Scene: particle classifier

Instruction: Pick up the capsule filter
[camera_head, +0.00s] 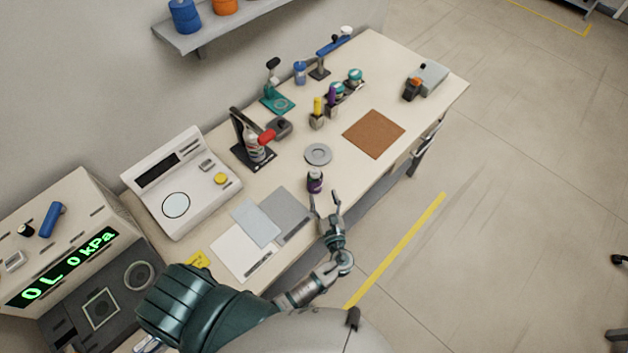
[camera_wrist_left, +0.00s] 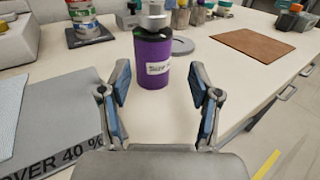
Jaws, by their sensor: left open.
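The capsule filter appears to be the dark purple cylinder (camera_head: 315,183) with a silver top and a white label, upright near the bench's front edge. In the left wrist view, the capsule filter (camera_wrist_left: 152,60) stands straight ahead, just beyond the fingertips. My left gripper (camera_head: 325,199) is open and empty, with its fingers pointing at the capsule filter from the front edge. In the left wrist view, my left gripper's (camera_wrist_left: 160,85) two blue-padded fingers are spread to either side with bare bench between them. My right gripper is not in view.
A grey ring (camera_head: 318,154) lies just behind the capsule filter. Grey and white sheets (camera_head: 284,213) lie to its left. A brown mat (camera_head: 374,134) lies to the right. A stand with a red-handled part (camera_head: 254,150) and a white instrument (camera_head: 181,182) stand farther back and left.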

